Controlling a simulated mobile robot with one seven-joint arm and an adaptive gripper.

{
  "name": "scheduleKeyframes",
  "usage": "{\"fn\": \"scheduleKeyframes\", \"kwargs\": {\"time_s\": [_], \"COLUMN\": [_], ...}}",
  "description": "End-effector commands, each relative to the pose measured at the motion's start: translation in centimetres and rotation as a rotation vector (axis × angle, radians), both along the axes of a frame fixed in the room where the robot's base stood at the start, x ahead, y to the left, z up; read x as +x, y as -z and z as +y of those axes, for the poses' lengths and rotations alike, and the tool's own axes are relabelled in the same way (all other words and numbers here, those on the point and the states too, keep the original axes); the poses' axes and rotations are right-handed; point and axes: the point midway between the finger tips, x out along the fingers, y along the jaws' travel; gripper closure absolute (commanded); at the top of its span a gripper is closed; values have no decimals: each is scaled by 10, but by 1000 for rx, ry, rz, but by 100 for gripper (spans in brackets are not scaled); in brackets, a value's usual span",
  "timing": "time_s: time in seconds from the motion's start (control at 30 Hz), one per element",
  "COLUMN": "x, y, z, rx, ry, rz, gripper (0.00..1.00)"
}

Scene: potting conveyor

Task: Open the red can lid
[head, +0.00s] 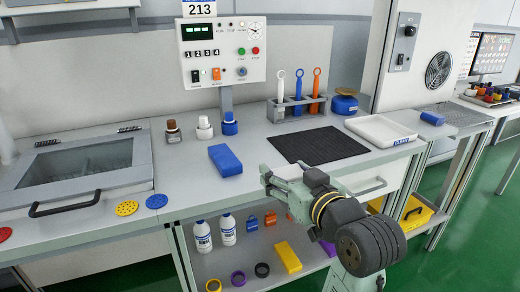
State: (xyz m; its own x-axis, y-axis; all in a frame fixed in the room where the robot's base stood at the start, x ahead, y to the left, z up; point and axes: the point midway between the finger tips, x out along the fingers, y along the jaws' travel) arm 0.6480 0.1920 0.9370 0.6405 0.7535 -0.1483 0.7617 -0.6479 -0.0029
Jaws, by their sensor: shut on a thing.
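I cannot make out a red can with a lid in the head view. The only clearly red flat piece is a red disc (5,233) at the left edge of the bench, which I cannot identify as a can lid.
A blue block (225,160) lies left of my gripper. A black mat (319,146) and a white tray (380,131) lie to the right. A rack (296,108) holds upright tools behind. A handled hatch (75,172) is at left. Bottles and blocks fill the lower shelf.

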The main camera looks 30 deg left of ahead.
Motion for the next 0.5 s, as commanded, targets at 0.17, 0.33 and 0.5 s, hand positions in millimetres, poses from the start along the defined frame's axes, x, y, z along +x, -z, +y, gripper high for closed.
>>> {"fn": "scheduleKeyframes", "kwargs": {"time_s": [0.17,0.33,0.5], "x": [28,53,64], "y": [4,8,9], "z": [35,62,73], "rx": [-1,-2,-1], "ry": [-5,-1,1], "rz": [3,2,-1], "gripper": [66,66,66]}}
